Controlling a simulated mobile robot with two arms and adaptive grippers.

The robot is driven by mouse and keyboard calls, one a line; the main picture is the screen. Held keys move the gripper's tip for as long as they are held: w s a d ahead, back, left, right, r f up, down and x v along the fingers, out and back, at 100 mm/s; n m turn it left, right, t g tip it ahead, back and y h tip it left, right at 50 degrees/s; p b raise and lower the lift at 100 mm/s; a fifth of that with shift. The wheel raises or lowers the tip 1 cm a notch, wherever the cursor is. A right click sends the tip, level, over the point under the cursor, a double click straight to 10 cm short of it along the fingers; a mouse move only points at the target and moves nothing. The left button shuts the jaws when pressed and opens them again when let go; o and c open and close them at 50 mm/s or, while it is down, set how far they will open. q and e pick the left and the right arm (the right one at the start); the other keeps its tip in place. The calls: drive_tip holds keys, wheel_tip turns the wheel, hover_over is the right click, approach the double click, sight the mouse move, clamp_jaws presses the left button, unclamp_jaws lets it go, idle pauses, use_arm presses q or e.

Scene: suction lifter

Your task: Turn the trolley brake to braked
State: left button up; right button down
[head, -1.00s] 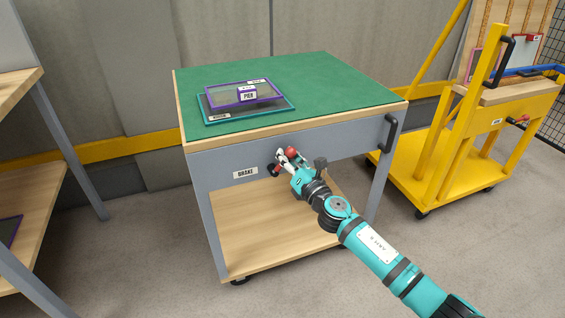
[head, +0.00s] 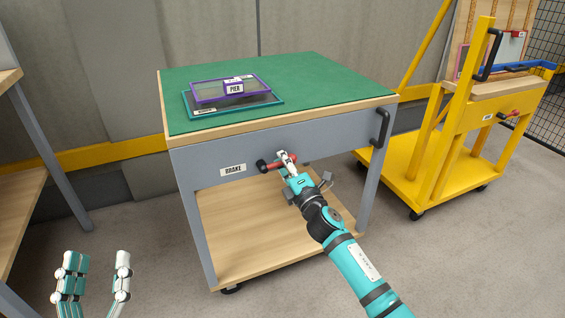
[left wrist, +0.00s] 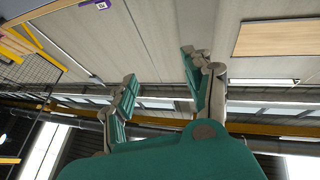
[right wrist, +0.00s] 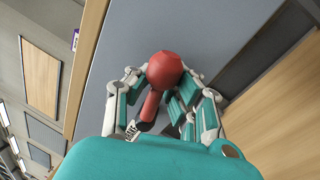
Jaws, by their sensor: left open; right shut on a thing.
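The trolley (head: 330,85) has a green top, a wood edge and a grey front apron. On the apron is the brake lever (head: 274,164), a red handle on a black pivot, with a "BRAKE" label (head: 233,170) to its left. The handle points right, nearly level. My right gripper (head: 286,160) is shut on the handle; its fingers hide part of it. The right wrist view shows the lever's red knob (right wrist: 165,68) between the fingers. My left gripper (head: 97,262) is open and empty at the lower left, away from the trolley.
A purple-framed panel (head: 205,94) labelled "PIER" lies over a teal-framed one (head: 215,110) on the trolley top. A black handle (head: 381,128) sits on the trolley's right corner. A yellow cart (head: 400,175) stands right, a wooden shelf unit (head: 15,200) left.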

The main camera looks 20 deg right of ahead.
use_arm(q)
drive_tip(key=shift+s+r+t, duration=0.4)
drive_tip(key=shift+r+t, duration=0.1)
drive_tip(key=shift+r, duration=0.15)
use_arm(e)
drive_tip(key=shift+s+a+f+m, duration=0.1)
drive_tip(key=shift+f+m, duration=0.35)
drive_tip(key=shift+m, duration=0.05)
drive_tip(key=c, duration=1.6)
unclamp_jaws()
drive_tip(key=shift+s, duration=0.1)
drive_tip(key=o, duration=0.5)
drive_tip(key=shift+s+d+r, duration=0.15)
drive_tip(key=shift+d+r, duration=0.1)
use_arm(q)
drive_tip(key=shift+s, duration=0.15)
use_arm(e)
drive_tip(key=shift+o, duration=0.4)
use_arm(q)
drive_tip(key=shift+r, duration=0.1)
use_arm(e)
drive_tip(key=a+v, duration=0.1)
drive_tip(key=v, duration=1)
drive_tip(key=shift+s+d, duration=0.35)
drive_tip(key=shift+s, duration=0.1)
